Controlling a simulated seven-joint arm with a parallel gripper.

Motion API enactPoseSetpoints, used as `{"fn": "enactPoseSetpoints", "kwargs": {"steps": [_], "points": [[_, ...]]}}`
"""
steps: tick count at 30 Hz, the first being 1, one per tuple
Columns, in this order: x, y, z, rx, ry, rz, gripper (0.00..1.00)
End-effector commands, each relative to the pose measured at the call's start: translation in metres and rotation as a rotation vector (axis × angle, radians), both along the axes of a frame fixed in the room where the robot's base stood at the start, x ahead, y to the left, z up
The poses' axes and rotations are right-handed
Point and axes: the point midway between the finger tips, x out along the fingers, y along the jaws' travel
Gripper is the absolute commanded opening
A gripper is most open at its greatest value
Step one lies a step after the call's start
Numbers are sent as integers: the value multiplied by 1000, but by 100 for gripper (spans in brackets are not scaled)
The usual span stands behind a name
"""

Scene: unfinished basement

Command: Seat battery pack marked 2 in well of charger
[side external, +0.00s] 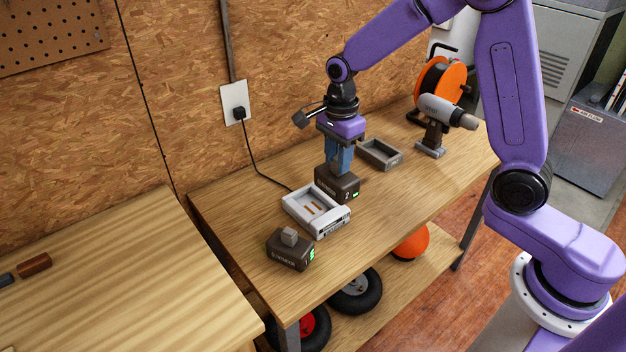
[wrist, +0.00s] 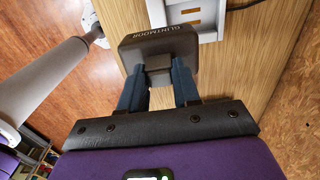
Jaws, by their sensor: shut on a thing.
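The battery pack marked 2 (side external: 338,184) is dark brown with a green light. My gripper (side external: 339,164) is shut on the block on top of the pack, and it also shows in the wrist view (wrist: 158,80). The held pack (wrist: 180,45) is level, close above or on the bench, just right of and behind the charger in the side view. The charger (side external: 328,228) is pale grey with an open well showing brass contacts; part of it shows in the wrist view (wrist: 212,33). I cannot tell whether the pack touches the charger.
Another brown battery pack (side external: 291,249) stands at the near left of the bench. A grey tray (side external: 380,153) lies behind, with a cordless drill (side external: 439,122) and an orange cable reel (side external: 437,84) farther back. A black cord (side external: 258,157) runs from the wall outlet to the charger.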

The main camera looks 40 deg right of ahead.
Motion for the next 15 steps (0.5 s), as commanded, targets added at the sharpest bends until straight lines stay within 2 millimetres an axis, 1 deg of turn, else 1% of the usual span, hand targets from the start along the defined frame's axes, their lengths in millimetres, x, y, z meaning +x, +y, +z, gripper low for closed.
{"fn": "enactPoseSetpoints", "kwargs": {"steps": [1,3,12,15], "points": [[10,2,-4,0,0,0,0],[21,4,-9,0,-1,0,0],[53,10,-49,0,1,0,0],[60,11,-57,0,-1,1,0]]}}
